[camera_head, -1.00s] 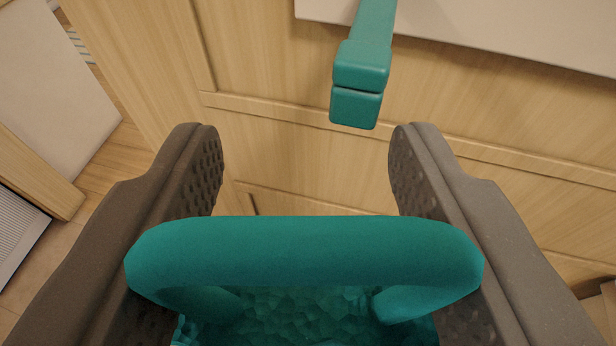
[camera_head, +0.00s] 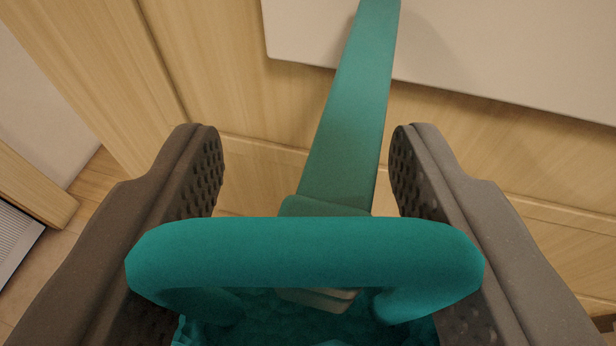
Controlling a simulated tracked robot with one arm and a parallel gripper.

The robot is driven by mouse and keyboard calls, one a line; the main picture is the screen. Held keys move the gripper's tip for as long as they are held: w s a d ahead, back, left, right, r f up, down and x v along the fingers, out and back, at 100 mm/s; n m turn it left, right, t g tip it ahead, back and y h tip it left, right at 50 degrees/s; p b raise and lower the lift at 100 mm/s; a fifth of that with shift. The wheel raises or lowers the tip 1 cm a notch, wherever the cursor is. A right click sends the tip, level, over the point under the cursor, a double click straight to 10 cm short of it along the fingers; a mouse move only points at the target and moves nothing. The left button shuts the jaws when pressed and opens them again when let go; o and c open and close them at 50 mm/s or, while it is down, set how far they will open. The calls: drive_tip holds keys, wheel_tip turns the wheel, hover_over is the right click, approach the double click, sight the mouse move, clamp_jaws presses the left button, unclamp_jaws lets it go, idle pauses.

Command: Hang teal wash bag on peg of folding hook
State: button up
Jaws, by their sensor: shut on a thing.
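The teal wash bag's handle (camera_head: 305,254) spans between the two fingers of my gripper (camera_head: 305,180), which is shut on it. The bag's crinkled body shows below the handle, mostly out of frame. The green folding hook (camera_head: 350,130) runs from the light countertop down between my fingers. Its lower end passes behind the handle, and its tip shows through the handle's opening, above the bag's body. I cannot tell whether the hook touches the handle.
The light countertop (camera_head: 480,50) lies at the top right, above a wooden cabinet front (camera_head: 260,110). A wooden floor (camera_head: 95,190) and a white panel (camera_head: 45,100) show at the left. A ribbed grey-white object (camera_head: 15,240) is at the left edge.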

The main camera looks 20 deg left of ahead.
drive_tip(key=shift+w+f, duration=0.15)
drive_tip(key=shift+w, duration=1.15)
drive_tip(key=shift+w+p, duration=0.25)
drive_tip(key=shift+p, duration=0.15)
drive_tip(key=shift+a+f, duration=0.1)
drive_tip(key=shift+f, duration=0.05)
drive_tip(key=o, duration=1.3)
drive_tip(key=shift+o, duration=0.2)
drive_tip(key=shift+s, duration=0.1)
